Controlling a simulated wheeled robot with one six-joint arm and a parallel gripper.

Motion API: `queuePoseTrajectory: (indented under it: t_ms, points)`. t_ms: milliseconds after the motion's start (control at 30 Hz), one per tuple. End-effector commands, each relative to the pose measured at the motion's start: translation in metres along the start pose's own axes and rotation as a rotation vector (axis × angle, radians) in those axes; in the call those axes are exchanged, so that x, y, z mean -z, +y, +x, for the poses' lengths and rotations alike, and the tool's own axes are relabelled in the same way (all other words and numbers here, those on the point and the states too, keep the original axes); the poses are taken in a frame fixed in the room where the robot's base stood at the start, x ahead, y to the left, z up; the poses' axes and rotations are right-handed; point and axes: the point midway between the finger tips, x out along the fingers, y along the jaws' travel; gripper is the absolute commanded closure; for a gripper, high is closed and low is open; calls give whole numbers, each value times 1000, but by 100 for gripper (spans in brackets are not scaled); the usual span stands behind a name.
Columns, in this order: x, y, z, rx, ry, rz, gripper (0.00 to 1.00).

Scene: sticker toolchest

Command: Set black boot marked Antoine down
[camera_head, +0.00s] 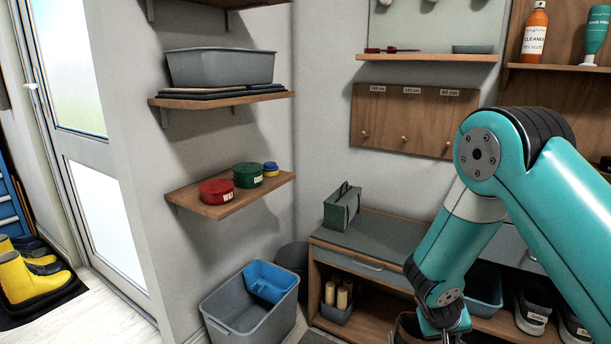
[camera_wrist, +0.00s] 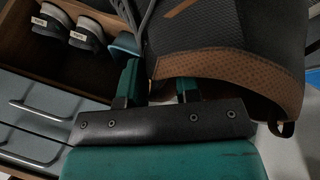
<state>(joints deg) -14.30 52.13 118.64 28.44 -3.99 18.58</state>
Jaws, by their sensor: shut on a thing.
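A black boot with a brown perforated collar (camera_wrist: 240,55) fills the upper right of the wrist view. My gripper (camera_wrist: 158,88) is shut on its collar edge, with one green finger on each side. No name can be read on the part of the boot that shows. In the head view my gripper is at the bottom edge, in front of the low bench, and is largely cut off. A brown rounded piece beside it (camera_head: 409,329) looks like the boot's collar; the rest is out of frame.
The wooden bench (camera_head: 313,285) has a grey top with a green box (camera_head: 342,207), and labelled shoes (camera_head: 533,311) inside at right. A grey tub (camera_head: 225,332) holds a blue basin (camera_head: 271,281). Yellow boots (camera_head: 32,280) stand on a dark mat at far left.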

Motion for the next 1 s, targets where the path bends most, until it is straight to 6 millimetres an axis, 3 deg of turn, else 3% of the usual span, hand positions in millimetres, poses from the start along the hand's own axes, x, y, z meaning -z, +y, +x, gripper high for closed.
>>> queuePoseTrajectory:
  t_ms: [167, 667, 867, 1000]
  points:
    - [1, -7, -18, 8, 10, -20, 100]
    - [5, 10, -54, 5, 9, -18, 100]
    - [8, 23, -83, 3, 9, -17, 100]
    - [12, 38, -116, 2, 9, -17, 100]
